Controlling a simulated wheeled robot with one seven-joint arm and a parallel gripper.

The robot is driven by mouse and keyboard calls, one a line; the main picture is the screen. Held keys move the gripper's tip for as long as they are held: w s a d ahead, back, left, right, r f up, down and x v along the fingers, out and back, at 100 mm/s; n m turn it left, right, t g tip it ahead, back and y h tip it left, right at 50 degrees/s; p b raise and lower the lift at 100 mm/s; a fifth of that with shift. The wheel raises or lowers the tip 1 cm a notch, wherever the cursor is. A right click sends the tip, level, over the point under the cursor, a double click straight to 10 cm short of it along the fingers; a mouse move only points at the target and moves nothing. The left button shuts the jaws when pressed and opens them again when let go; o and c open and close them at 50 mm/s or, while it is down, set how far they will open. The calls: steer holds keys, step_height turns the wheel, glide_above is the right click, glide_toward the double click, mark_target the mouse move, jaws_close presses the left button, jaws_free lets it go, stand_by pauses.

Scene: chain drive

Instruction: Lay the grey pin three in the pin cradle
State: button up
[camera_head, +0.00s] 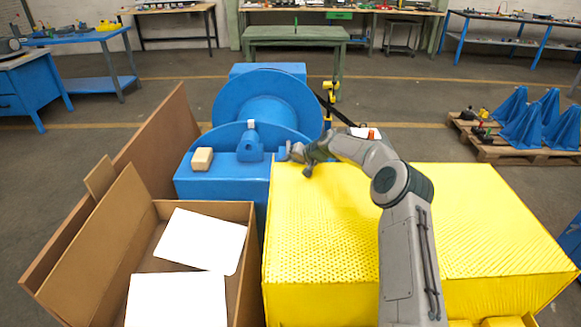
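My gripper (292,153) is at the end of my grey arm, above the far left edge of the yellow block. It is small here, and I cannot tell whether it is open or shut, or holding anything. Just left of it, on the blue machine, stands a small blue bracket (250,148) with a pale grey piece (251,125) at its top. I cannot tell whether this bracket is the pin cradle or the pale piece a pin. I cannot make out grey pin three for certain.
A yellow dimpled block (330,235) fills the front right under my arm. The blue machine with a large drum (262,98) stands behind. A beige block (202,159) sits on its left ledge. An open cardboard box (150,240) with white sheets (200,240) is front left.

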steer(key=shift+s+d+f, duration=0.1)
steer(key=shift+d+f, duration=0.05)
steer(key=shift+f, duration=0.15)
steer(key=shift+d+r, duration=0.1)
steer(key=b+v, duration=0.3)
steer(key=v, duration=1.1)
steer(key=s+a+r, duration=0.1)
steer(key=s, duration=0.1)
steer(key=s+a+r+n+h, duration=0.1)
steer(key=s, duration=0.2)
steer(key=s+a+r+g+h, duration=0.1)
steer(key=s, duration=0.1)
steer(key=shift+s+a+n, duration=0.25)
steer(key=shift+s+n, duration=0.05)
steer(key=shift+s, duration=0.1)
steer(key=s+d+h, duration=0.2)
steer(key=s+d, duration=0.1)
steer(key=s, duration=1)
steer(key=s+d+r+h, duration=0.1)
steer(key=s+d+h, duration=0.1)
steer(key=s, duration=1.1)
steer(key=s+d+r+g+h, duration=0.1)
steer(key=s+d, duration=0.4)
steer(key=s, duration=0.8)
steer(key=shift+s+r+h, duration=0.25)
steer(key=shift+s+h, duration=0.05)
steer(key=shift+h, duration=0.2)
